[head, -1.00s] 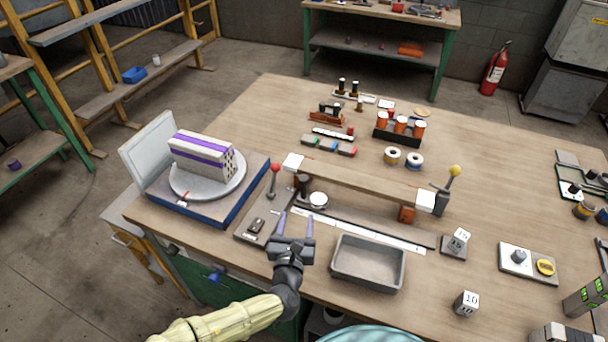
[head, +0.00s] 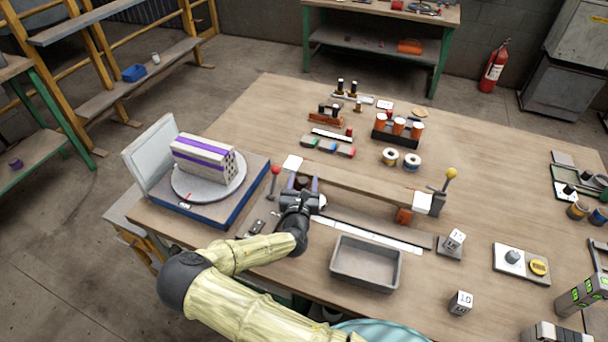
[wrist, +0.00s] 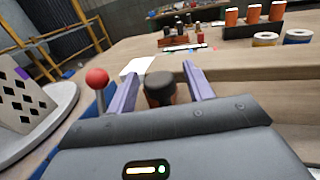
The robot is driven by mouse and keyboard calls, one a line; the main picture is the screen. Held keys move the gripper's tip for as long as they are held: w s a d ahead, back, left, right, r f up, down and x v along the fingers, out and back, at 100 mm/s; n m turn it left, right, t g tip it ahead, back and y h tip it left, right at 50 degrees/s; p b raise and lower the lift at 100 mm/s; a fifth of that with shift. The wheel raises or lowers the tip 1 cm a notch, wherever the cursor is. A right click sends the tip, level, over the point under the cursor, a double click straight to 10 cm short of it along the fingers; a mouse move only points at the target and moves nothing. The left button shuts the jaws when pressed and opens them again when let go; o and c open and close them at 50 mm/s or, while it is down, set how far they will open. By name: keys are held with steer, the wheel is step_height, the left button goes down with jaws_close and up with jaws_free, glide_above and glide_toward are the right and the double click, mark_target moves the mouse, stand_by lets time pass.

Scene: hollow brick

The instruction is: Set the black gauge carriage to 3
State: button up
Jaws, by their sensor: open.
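The black gauge carriage's dark round knob (wrist: 160,88) stands between the two purple fingers of my gripper (wrist: 158,80) in the wrist view. The fingers are apart, one on each side of the knob; I cannot tell whether they touch it. In the head view my gripper (head: 303,186) reaches over the left end of the white scale strip (head: 370,232), and it mostly hides the carriage. The scale's numbers are too small to read.
A red-knobbed lever (head: 275,171) stands just left of my gripper. A wooden beam (head: 360,182) spans behind it. A turntable (head: 208,182) with a hollow brick (head: 204,157) is at the left, and a grey metal tray (head: 366,264) in front right.

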steer(key=shift+w+d, duration=0.1)
steer(key=shift+w, duration=0.9)
jaws_close()
